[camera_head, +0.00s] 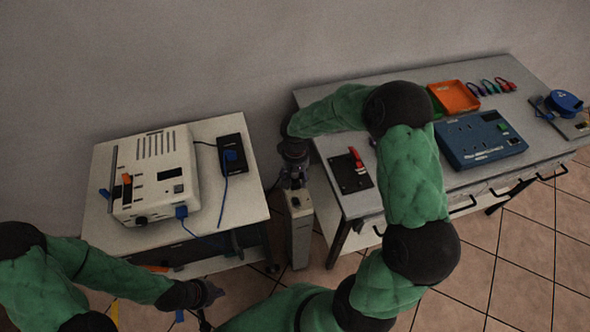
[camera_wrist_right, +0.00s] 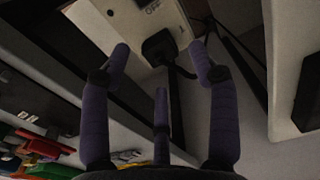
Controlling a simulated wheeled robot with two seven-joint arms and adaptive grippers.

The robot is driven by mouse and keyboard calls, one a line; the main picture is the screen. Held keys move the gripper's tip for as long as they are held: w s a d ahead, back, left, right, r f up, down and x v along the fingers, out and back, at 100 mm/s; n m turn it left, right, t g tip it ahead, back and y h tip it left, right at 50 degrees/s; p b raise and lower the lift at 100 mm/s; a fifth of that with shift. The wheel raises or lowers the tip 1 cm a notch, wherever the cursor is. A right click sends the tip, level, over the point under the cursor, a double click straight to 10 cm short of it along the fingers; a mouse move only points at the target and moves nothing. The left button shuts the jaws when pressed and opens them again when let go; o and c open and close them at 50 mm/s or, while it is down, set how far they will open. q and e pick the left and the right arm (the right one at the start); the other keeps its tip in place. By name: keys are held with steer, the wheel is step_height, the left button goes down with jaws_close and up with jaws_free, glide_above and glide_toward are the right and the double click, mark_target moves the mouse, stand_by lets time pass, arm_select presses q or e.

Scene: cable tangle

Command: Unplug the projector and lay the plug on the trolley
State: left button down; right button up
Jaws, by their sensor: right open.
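A white vented box (camera_head: 153,175), which looks like the projector, sits on the trolley (camera_head: 225,205). A blue plug (camera_head: 181,212) is at its front, with a blue cable. A grey post (camera_head: 300,230) stands between trolley and bench. In the right wrist view its pale face marked OFF (camera_wrist_right: 150,15) holds a black plug (camera_wrist_right: 158,45) with a black cable. My right gripper (camera_head: 294,178) is above the post. Its purple fingers (camera_wrist_right: 160,70) are open, with the plug beyond and between the tips; contact cannot be told. My left gripper (camera_head: 208,292) is low, in front of the trolley.
A black box (camera_head: 233,160) with a blue plug lies on the trolley's right side. The grey bench (camera_head: 325,120) at right bears a black panel with a red lever (camera_head: 351,172), a blue socket unit (camera_head: 478,138) and an orange tray (camera_head: 455,97). The trolley's front right corner is clear.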

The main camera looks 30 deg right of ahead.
mark_target(295, 182)
steer(key=shift+f+b, duration=0.4)
steer(key=shift+f, duration=1.4)
jaws_close()
